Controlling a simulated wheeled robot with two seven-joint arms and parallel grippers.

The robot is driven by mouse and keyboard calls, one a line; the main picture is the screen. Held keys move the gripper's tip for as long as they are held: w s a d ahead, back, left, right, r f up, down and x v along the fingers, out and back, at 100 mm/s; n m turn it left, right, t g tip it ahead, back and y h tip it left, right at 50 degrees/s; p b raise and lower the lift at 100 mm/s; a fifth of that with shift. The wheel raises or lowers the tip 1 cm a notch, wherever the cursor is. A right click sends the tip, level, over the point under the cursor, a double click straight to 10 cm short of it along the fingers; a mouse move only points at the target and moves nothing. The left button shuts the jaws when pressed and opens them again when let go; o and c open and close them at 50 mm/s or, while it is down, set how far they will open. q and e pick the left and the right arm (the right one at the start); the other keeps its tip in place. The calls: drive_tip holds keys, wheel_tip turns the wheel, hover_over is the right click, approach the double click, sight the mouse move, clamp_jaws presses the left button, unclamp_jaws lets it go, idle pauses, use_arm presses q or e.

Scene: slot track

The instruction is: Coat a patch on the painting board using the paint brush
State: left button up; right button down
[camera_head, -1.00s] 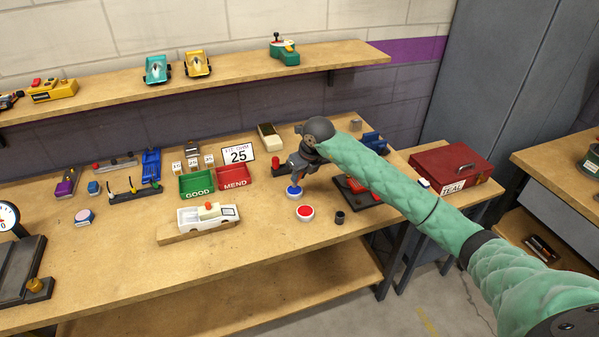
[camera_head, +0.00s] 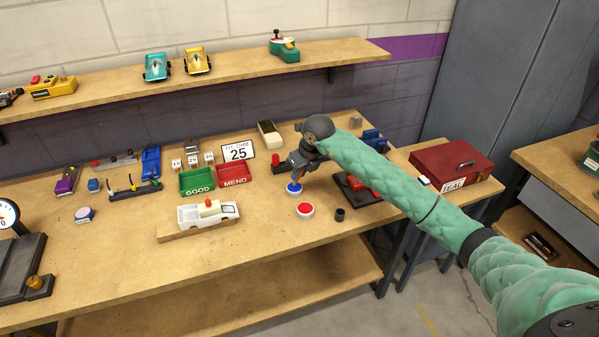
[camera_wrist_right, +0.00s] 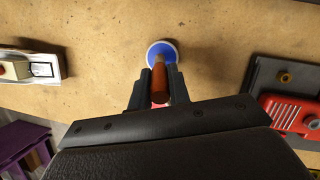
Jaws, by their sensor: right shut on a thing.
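My right gripper (camera_head: 297,172) is over the middle of the bench and shut on a slim orange-brown handle (camera_wrist_right: 160,77), which I take for the paint brush. The handle shows between the two dark fingers in the right wrist view. A blue disc with a pale rim (camera_wrist_right: 161,50) lies right at its far end; it also shows below the gripper in the head view (camera_head: 294,189). I cannot tell whether the brush touches it. The brush's bristles are hidden. I cannot pick out a painting board with certainty. My left gripper is not in view.
A red disc with a white rim (camera_head: 305,210) and a small dark cup (camera_head: 340,214) stand close by. Left are a white toy truck (camera_head: 205,214), the green GOOD tray (camera_head: 197,182) and the red MEND tray (camera_head: 234,181). The front bench surface is mostly clear.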

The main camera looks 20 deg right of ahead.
drive_tip(key=shift+f+b, duration=0.3)
drive_tip(key=shift+f, duration=0.15)
idle(0.7)
drive_tip(key=shift+s+f+b, duration=0.1)
drive_tip(key=shift+f+b, duration=0.05)
drive_tip(key=shift+b, duration=0.15)
idle(1.5)
drive_tip(key=shift+r, duration=0.9)
drive_tip(key=shift+r+p, duration=0.95)
drive_tip(key=shift+r, duration=1.75)
drive_tip(key=shift+f, duration=0.1)
